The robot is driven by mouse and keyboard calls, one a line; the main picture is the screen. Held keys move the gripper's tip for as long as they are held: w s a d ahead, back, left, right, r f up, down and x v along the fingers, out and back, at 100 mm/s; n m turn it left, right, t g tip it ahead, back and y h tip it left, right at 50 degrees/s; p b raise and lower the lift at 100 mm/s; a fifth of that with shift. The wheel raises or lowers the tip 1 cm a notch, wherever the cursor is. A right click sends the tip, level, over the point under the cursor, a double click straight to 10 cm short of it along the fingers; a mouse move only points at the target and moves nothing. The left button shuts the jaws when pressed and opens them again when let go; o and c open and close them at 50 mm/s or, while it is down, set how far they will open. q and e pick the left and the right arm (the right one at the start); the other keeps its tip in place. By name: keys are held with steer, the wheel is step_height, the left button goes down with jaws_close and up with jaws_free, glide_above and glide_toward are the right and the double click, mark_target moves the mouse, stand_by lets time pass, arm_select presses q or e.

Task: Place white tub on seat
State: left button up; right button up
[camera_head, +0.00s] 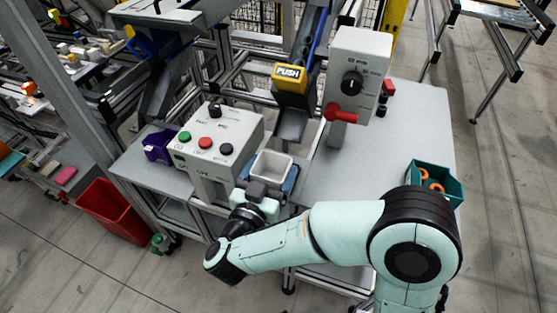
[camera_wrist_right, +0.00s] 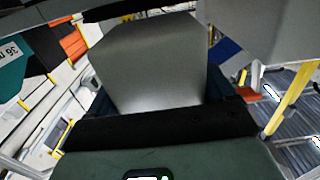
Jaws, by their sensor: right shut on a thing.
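The white tub (camera_head: 271,166) is open-topped and looks upright at the front edge of the grey table. It also shows in the right wrist view as a large pale grey block (camera_wrist_right: 150,62). My right gripper (camera_head: 257,190) is shut on its near side. Blue parts of what looks like the seat (camera_head: 291,178) show beside and below the tub. I cannot tell whether the tub rests on the seat or is held just above it. The seat's middle is hidden by the tub and gripper. My left gripper is not in view.
A control box (camera_head: 218,150) with coloured buttons stands close left of the tub. A yellow PUSH block (camera_head: 289,76) and a grey box with a red handle (camera_head: 357,75) stand behind. A teal bin (camera_head: 447,187) sits at right. The table's right middle is clear.

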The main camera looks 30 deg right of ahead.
mark_target(277, 164)
steer(key=x, duration=0.2)
steer(key=f+x, duration=0.1)
steer(key=x, duration=0.1)
steer(key=shift+w+d+b, duration=0.15)
steer(key=shift+d+b, duration=0.1)
steer(key=shift+b, duration=0.1)
steer(key=shift+c, duration=0.5)
steer(key=shift+f, duration=0.25)
steer(key=shift+f, duration=0.1)
steer(key=shift+f, duration=0.15)
steer(key=o, duration=1.1)
steer(key=shift+a+r, duration=0.25)
steer(key=v, duration=1.1)
steer(key=shift+s+a+p, duration=0.2)
steer(key=shift+s+p, duration=0.15)
